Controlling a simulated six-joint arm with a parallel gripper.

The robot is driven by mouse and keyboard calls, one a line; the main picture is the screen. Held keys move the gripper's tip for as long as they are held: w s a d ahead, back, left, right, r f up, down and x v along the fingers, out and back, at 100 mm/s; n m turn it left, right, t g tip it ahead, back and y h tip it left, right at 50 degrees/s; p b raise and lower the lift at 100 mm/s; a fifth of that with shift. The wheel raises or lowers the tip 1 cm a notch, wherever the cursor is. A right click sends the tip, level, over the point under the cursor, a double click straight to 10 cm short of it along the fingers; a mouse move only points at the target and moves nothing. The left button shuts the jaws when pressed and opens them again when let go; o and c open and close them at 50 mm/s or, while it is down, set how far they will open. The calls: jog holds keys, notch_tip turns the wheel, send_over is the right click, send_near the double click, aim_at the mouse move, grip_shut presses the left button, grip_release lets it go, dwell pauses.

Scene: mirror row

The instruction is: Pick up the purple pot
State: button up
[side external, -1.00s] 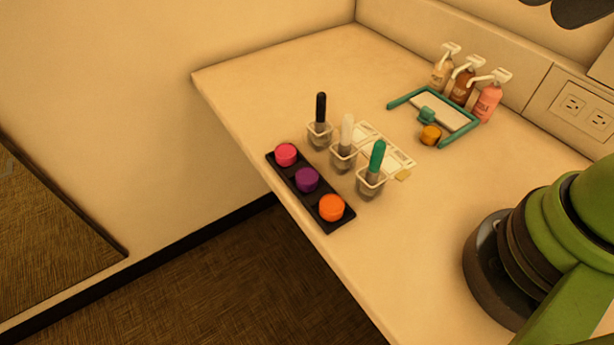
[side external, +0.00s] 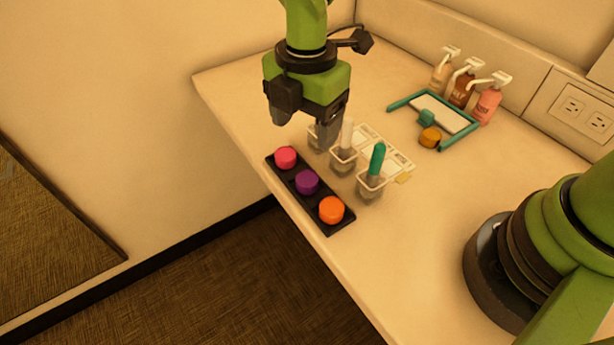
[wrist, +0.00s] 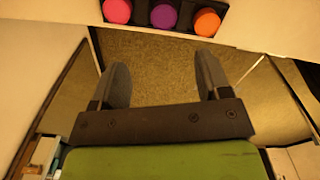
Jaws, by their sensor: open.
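The purple pot (side external: 307,182) sits in the middle of a black tray (side external: 338,226), between a pink pot (side external: 285,157) and an orange pot (side external: 331,209). In the wrist view the purple pot (wrist: 164,17) is at the top, beyond the fingertips. My gripper (side external: 304,130) is open and empty, above the table behind the pink end of the tray. In the wrist view my gripper (wrist: 160,75) shows both fingers spread, with nothing between them.
Clear cups hold a white-handled tool (side external: 347,133) and a green-handled tool (side external: 377,158) close behind the tray. The tray lies along the table edge.

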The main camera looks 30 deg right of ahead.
send_over(307, 178)
jog(key=shift+n, duration=0.4)
jog(key=f, duration=0.5)
jog(key=shift+w+a, duration=0.15)
jog(key=shift+a, duration=0.05)
jog(key=shift+d+f, duration=0.2)
jog(key=shift+f, duration=2.85)
jog(key=c, duration=1)
